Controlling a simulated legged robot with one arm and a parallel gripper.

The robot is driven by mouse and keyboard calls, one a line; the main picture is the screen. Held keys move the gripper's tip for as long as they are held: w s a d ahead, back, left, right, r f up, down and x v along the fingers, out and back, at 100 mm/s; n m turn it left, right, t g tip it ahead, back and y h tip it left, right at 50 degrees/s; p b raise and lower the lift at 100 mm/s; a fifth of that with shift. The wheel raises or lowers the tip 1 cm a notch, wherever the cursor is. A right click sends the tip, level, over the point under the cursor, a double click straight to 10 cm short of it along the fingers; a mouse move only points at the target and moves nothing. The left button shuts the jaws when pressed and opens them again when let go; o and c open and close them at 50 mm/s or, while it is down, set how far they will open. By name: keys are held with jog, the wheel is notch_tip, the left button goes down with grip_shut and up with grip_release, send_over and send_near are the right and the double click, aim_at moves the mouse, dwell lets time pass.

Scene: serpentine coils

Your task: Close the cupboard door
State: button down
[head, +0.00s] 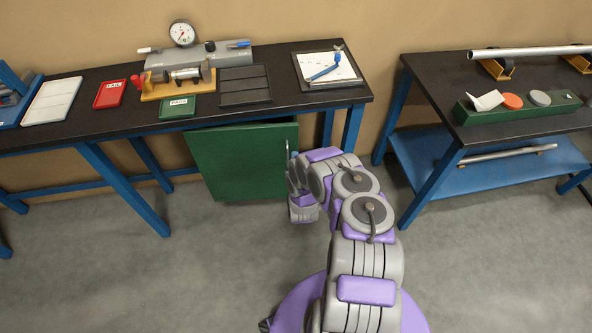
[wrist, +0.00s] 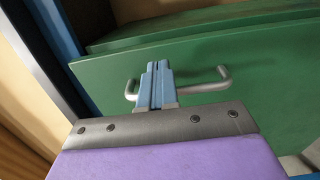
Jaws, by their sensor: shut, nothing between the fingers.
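The green cupboard door (head: 235,163) is under the left workbench in the head view. A dark gap shows along its top, so it stands ajar. In the wrist view the door (wrist: 210,110) fills the middle, with the green cupboard body (wrist: 190,25) behind its upper edge. A grey bar handle (wrist: 213,84) is on the door; it also shows in the head view (head: 287,152). My gripper (wrist: 153,72) has its blue fingers together and empty. They cross in front of the handle's middle and hide it; I cannot tell whether they touch it.
The black-topped workbench (head: 225,118) above the door carries trays, a gauge and fixtures. Its blue legs (head: 125,190) flank the door. A second bench (head: 440,110) with a blue lower shelf (head: 420,165) stands at right. The grey floor (head: 130,285) in front is clear.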

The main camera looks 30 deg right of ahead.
jog(key=shift+x, duration=1.2)
